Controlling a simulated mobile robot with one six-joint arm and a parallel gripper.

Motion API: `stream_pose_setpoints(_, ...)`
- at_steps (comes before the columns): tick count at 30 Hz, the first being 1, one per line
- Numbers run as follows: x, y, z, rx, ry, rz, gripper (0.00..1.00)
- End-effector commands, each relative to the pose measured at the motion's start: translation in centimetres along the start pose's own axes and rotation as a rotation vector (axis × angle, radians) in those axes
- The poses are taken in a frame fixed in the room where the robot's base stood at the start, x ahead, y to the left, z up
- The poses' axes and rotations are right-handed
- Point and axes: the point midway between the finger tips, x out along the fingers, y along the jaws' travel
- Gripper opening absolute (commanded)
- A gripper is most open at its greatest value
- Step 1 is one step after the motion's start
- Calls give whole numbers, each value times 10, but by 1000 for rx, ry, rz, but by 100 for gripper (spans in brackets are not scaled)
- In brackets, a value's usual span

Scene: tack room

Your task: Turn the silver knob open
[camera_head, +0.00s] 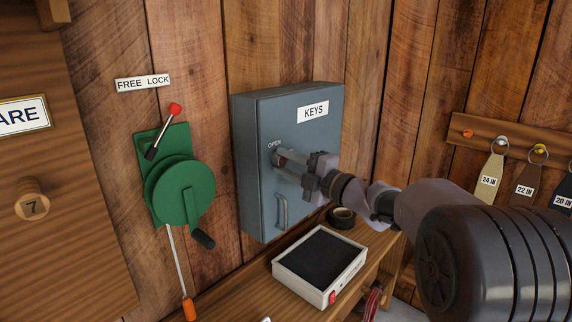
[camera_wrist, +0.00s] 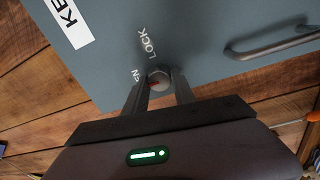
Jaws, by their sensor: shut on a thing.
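The silver knob (camera_wrist: 159,78) is on the door of a blue-grey key box (camera_head: 252,180) labelled KEYS, mounted on the wooden wall. The words OPEN and LOCK are printed beside the knob; in the wrist view OPEN is partly hidden by a finger. My gripper (camera_head: 278,165) reaches in from the right in the head view. Its two fingers are shut on the knob, one on each side, as the wrist view (camera_wrist: 158,92) shows. The fingers hide most of the knob in the head view. The box door looks closed.
A door handle (camera_head: 281,212) sits below the knob. A green winch (camera_head: 180,190) with a red-tipped lever hangs left of the box. A tray with a dark pad (camera_head: 284,268) and a dark roll (camera_head: 341,218) sit on the shelf below.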

Motion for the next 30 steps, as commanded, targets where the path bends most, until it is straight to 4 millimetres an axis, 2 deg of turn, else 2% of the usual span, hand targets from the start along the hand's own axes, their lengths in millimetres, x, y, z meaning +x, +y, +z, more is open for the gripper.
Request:
stream_pose_setpoints(10,0,1,0,-3,0,1,0)
stream_pose_setpoints(11,0,1,0,-3,0,1,33)
stream_pose_setpoints(14,0,1,0,-3,0,1,53)
stream_pose_setpoints(25,-4,1,0,-1,-1,0,53)
stream_pose_setpoints(28,-20,2,1,-1,-3,-1,53)
stream_pose_setpoints(30,-39,4,1,-1,-4,1,53)
